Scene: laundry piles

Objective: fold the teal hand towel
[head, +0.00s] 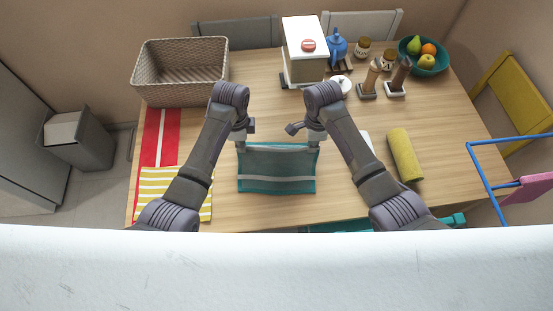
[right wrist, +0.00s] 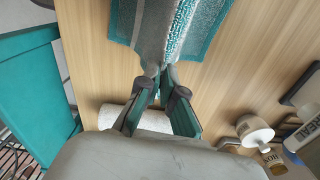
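The teal hand towel (head: 277,165), with pale grey stripes, is stretched between my two grippers over the middle of the table. Its far edge sags slightly between them, and its near part reaches toward the front. My left gripper (head: 241,145) is at the towel's far left corner and looks shut on it; its fingertips are small here. My right gripper (head: 314,142) is at the far right corner. In the right wrist view, my right fingers (right wrist: 163,78) are shut on the corner of the towel (right wrist: 205,28). Whether the near edge touches the table is unclear.
The wooden table (head: 270,210) carries a wicker basket (head: 180,85), red cloth (head: 160,125), yellow striped cloth (head: 155,182), rolled yellow-green towel (head: 404,155), white container (head: 304,60) and fruit bowl (head: 430,68). A blue rack (head: 480,170) stands at right. Bare wood lies around the towel.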

